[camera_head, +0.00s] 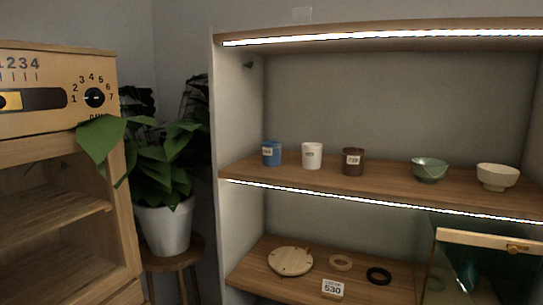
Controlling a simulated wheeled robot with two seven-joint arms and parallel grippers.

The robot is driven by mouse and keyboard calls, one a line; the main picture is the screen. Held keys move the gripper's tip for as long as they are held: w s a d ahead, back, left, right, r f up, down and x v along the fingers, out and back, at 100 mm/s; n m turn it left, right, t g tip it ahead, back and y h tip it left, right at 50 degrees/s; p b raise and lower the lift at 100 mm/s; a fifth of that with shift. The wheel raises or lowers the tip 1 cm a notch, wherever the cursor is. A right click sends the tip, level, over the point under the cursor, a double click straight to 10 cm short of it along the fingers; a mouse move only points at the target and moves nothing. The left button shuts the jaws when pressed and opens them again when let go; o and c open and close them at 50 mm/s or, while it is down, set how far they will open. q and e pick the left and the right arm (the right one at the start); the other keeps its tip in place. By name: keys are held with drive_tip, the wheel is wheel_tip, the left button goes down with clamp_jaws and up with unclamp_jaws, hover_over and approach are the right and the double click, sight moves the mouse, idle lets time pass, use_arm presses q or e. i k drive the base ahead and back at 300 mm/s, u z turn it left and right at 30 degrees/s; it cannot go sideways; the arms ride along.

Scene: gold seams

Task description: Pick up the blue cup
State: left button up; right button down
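The blue cup (271,153) stands upright at the left end of the middle shelf (390,191), with a small pale label on its front. A white cup (312,155) stands just to its right, with a gap between them. Neither of my grippers shows in the head view, and nothing touches the blue cup.
A brown cup (353,162), a green bowl (429,169) and a cream bowl (497,176) stand further right. The shelf unit's side wall (239,110) is left of the blue cup. A potted plant (165,222) and a wooden cabinet (60,180) stand at left.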

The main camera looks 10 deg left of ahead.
sight(272, 150)
drive_tip(key=u, duration=0.5)
drive_tip(key=i, duration=0.95)
drive_tip(key=u, duration=0.3)
